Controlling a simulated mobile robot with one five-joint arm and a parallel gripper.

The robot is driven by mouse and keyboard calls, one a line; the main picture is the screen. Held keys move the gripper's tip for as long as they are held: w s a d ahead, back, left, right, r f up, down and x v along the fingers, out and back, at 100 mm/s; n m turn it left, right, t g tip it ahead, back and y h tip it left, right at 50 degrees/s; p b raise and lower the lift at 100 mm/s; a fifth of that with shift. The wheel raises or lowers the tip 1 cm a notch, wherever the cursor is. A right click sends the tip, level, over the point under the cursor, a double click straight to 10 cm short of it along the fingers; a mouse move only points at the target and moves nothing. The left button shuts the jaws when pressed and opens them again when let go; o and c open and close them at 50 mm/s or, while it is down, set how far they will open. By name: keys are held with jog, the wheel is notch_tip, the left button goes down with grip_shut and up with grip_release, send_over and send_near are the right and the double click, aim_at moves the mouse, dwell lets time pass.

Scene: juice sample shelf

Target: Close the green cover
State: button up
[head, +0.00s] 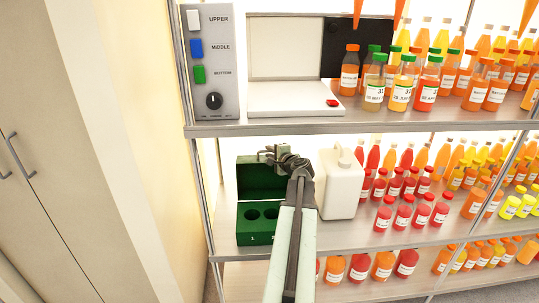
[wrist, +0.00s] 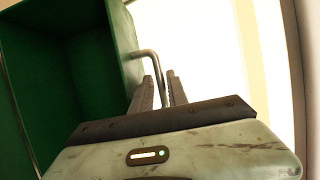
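The green box (head: 250,232) stands on the middle shelf in the head view, with two round holes in its top. Its green cover (head: 250,180) stands raised at the back, so the box is open. A metal handle (head: 264,154) sticks out at the cover's top edge. My gripper (head: 273,155) is at this handle. In the wrist view the bent handle (wrist: 151,58) runs down between the fingers of my gripper (wrist: 162,78), which are close together on either side of it. The green cover (wrist: 125,35) fills the left of that view.
A white jug (head: 340,185) stands close to the right of my arm. Red bottles (head: 405,212) stand farther right. Above is the upper shelf (head: 300,126) with a white device (head: 290,97) and a button panel (head: 210,60). A shelf post (head: 203,195) stands left of the box.

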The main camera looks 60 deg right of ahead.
jog(key=shift+x, duration=0.8)
jog(key=shift+s, duration=0.1)
grip_shut()
dwell(0.7)
